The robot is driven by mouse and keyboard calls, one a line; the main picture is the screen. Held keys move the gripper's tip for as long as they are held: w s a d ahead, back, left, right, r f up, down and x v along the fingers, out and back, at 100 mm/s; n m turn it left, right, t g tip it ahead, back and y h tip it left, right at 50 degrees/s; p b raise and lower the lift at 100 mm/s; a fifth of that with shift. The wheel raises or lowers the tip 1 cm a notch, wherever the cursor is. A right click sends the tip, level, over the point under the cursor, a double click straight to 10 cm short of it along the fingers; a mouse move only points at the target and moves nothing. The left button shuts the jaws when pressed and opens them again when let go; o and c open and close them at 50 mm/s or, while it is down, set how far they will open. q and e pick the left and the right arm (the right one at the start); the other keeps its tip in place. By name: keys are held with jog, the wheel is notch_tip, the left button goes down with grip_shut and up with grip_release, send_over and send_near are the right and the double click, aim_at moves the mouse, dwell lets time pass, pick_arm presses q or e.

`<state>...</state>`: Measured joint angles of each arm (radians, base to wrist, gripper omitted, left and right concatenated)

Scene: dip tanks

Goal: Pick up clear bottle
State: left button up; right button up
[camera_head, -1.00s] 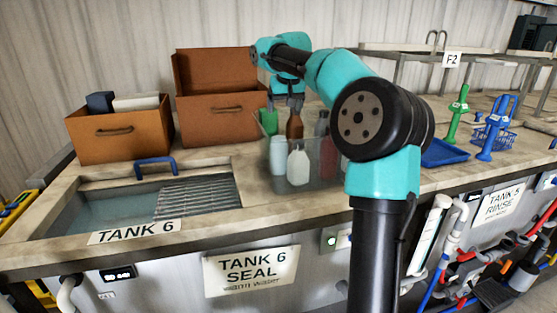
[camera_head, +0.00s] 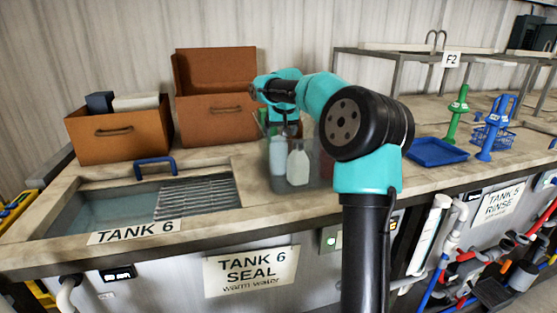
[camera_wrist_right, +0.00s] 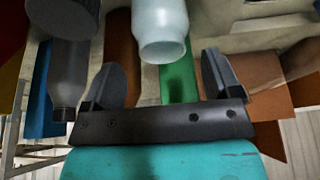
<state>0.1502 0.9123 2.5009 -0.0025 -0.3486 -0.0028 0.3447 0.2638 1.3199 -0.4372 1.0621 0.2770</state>
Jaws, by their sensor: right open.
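A pale bluish-white bottle (camera_head: 278,155), which looks like the clear bottle, stands in a see-through bin (camera_head: 297,185) right of Tank 6. My right gripper (camera_head: 291,129) is over this bin, close to the bottle tops. In the right wrist view the pale bottle (camera_wrist_right: 160,30) lies ahead of the gap between the spread fingers of my right gripper (camera_wrist_right: 163,82). The gripper is open with nothing held. A whiter bottle (camera_head: 299,163) stands beside the pale one. My arm hides part of the bin. My left gripper is out of view.
A grey bottle (camera_wrist_right: 72,65), a brown one (camera_wrist_right: 121,55) and a green one (camera_wrist_right: 179,75) crowd near the fingers. A brown box (camera_head: 215,118) stands behind the bin. The Tank 6 basin (camera_head: 110,208) is left. A blue tray (camera_head: 437,152) lies right.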

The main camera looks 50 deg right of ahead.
jog(key=x, duration=0.5)
jog(key=shift+w, duration=0.1)
dwell(0.4)
jog(key=c, duration=1.4)
